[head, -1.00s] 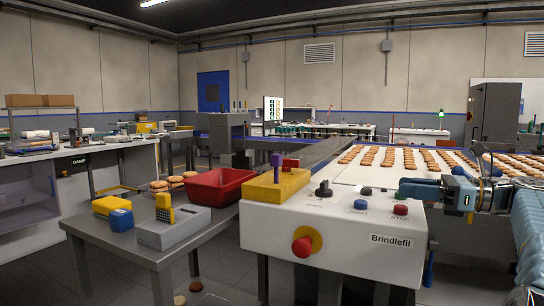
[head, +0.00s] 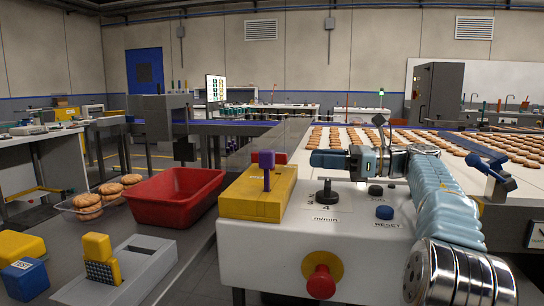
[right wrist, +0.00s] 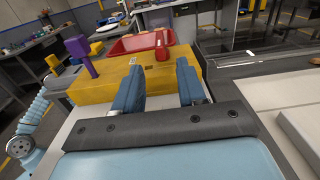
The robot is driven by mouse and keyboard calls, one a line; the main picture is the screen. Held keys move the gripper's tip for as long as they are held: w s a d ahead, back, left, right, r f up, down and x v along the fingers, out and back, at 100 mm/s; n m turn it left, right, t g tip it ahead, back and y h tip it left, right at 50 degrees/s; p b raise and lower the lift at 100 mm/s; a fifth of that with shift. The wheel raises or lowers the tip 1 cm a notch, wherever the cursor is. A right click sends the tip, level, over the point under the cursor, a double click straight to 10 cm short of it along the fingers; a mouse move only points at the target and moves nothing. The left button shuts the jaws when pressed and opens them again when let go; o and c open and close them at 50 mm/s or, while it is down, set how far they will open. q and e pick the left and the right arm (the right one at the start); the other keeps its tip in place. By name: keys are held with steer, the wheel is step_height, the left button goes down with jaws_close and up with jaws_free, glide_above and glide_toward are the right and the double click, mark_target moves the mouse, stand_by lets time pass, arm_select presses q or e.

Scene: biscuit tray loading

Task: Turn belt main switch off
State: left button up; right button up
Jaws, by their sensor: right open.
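The yellow switch box (head: 258,195) stands on the left of the white control panel (head: 270,239). An upright purple lever (head: 266,170) rises from it, and a red handle (head: 281,158) shows behind. In the right wrist view the purple lever (right wrist: 80,50) is left of the fingers and the red handle (right wrist: 162,45) is ahead, between their lines. I cannot tell which one is the main switch. My right gripper (head: 318,159) points left above the panel, open and empty; in the right wrist view its fingers (right wrist: 159,76) stand apart before the yellow box. My left gripper is out of view.
The panel carries a black knob (head: 326,193), a blue reset button (head: 384,212) and a red stop button (head: 321,281). A red tray (head: 178,197) and biscuits (head: 92,203) lie on the left table. The biscuit belt (head: 350,145) runs behind my right arm.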

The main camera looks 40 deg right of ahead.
steer(key=p+x, duration=0.1)
steer(key=x, duration=0.9)
steer(key=shift+w+a, duration=0.25)
steer(key=shift+w, duration=0.05)
steer(key=shift+c, duration=0.3)
